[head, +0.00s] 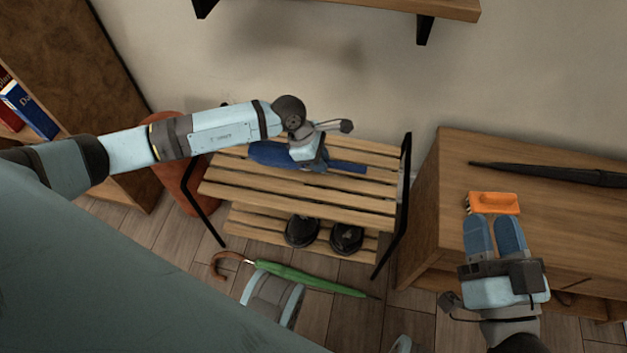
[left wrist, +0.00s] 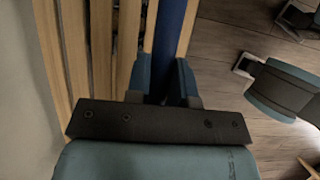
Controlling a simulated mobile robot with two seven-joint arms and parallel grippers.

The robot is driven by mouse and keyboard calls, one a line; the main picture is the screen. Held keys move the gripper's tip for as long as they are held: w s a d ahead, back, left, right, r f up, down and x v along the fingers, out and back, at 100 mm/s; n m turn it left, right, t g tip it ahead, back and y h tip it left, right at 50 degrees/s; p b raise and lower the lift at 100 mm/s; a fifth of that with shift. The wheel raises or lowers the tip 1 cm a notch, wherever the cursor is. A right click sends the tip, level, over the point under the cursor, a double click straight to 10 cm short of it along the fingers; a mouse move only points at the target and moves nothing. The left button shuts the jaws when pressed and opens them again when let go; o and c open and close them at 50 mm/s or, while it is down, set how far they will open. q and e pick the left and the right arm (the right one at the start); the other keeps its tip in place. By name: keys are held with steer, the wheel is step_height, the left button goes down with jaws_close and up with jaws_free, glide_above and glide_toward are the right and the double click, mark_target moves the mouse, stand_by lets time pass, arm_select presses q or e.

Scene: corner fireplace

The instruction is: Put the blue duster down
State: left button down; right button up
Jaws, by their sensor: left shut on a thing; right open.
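The blue duster (head: 272,154) lies lengthwise along the top slats of a wooden slatted rack (head: 290,185) in the head view. Its thin handle points right, and its wider end is partly behind my left arm. My left gripper (head: 312,164) is over the rack, shut on the duster near its middle. The left wrist view shows the blue handle (left wrist: 172,30) between the two fingers (left wrist: 163,82), with slats close beneath. I cannot tell whether the duster's full weight rests on the slats. My right gripper (head: 494,238) is open and empty at the front of the wooden cabinet.
An orange brush (head: 493,203) and a closed black umbrella (head: 550,174) lie on the cabinet (head: 450,165). Black shoes (head: 346,238) stand on the rack's lower shelf. A green umbrella (head: 310,280) lies on the floor. A wall shelf (head: 400,8) is above, and a bookcase (head: 90,90) stands left.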

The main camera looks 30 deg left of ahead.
arm_select(q)
steer(key=b, duration=0.2)
glide_above(324, 195)
steer(key=a, duration=0.2)
steer(key=f, duration=0.8)
steer(key=shift+s+d+f, duration=0.1)
steer(key=shift+d+f, duration=0.1)
steer(key=shift+f, duration=0.05)
steer(key=shift+f+b, duration=0.95)
steer(key=shift+f, duration=1.2)
arm_select(e)
step_height(324, 195, down, 7)
steer(key=g, duration=0.2)
steer(key=shift+w+a+r+n+g, duration=0.15)
steer(key=shift+a+n+g, duration=0.15)
steer(key=shift+n, duration=0.1)
arm_select(q)
steer(key=shift+f, duration=0.2)
steer(key=c, duration=1)
jaws_free()
steer(key=shift+r, duration=0.1)
